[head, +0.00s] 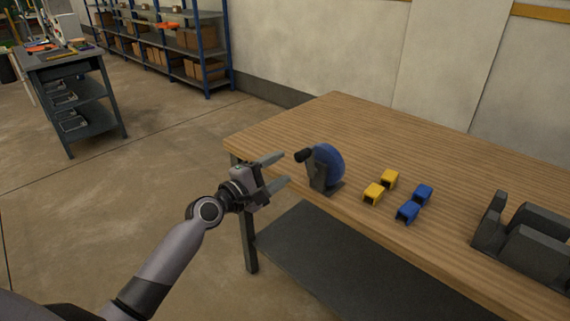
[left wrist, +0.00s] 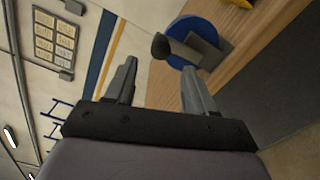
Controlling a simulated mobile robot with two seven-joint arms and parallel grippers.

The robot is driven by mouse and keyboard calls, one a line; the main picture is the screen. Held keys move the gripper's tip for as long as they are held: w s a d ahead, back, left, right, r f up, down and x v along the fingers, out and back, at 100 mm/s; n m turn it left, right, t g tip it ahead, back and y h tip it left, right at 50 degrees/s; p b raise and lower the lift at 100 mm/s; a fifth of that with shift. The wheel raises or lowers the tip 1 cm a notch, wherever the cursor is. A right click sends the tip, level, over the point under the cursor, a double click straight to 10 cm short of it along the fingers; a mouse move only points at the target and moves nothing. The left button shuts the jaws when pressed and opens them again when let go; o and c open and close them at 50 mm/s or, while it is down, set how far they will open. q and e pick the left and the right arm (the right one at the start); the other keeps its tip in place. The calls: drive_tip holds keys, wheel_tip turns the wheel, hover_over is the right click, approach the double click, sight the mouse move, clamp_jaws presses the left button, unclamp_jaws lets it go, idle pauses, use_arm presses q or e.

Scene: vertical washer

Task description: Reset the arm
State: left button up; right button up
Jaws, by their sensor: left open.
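My left arm comes in from the lower left of the head view. Its gripper (head: 276,171) is open and empty, beside the wooden table's left front edge. The two fingers point right, toward a blue round device (head: 329,160) with a grey stand and a black knob, and stay apart from it. In the left wrist view, the fingers of the open gripper (left wrist: 160,85) show with a gap between them. The blue device (left wrist: 190,32) and its black knob lie past the fingertips. My right gripper is in neither view.
The wooden table (head: 310,118) holds yellow blocks (head: 373,194), blue blocks (head: 408,212) and a dark grey fixture (head: 535,247) at the right. A dark lower shelf (head: 320,250) sits under it. A workbench (head: 75,70) and blue-framed shelving (head: 205,45) stand behind. The floor at left is clear.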

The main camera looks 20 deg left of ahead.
use_arm(q)
drive_tip(key=shift+s, duration=0.15)
idle(0.3)
drive_tip(key=s+d+f+m+g+y+p, duration=0.1)
drive_tip(key=s+d+f+m+g+y, duration=0.1)
drive_tip(key=s+f+m, duration=0.8)
drive_tip(key=s+d+f+m+g+y+p, duration=0.1)
drive_tip(key=s+d+f+m+g+y, duration=0.1)
drive_tip(key=s+f+m, duration=0.8)
drive_tip(key=s+d+f+g, duration=0.1)
drive_tip(key=s+f+g, duration=0.1)
drive_tip(key=s, duration=0.7)
drive_tip(key=shift+d+f, duration=0.2)
drive_tip(key=shift+d, duration=0.15)
drive_tip(key=shift+g, duration=0.3)
drive_tip(key=shift+c, duration=1.1)
drive_tip(key=shift+d, duration=0.1)
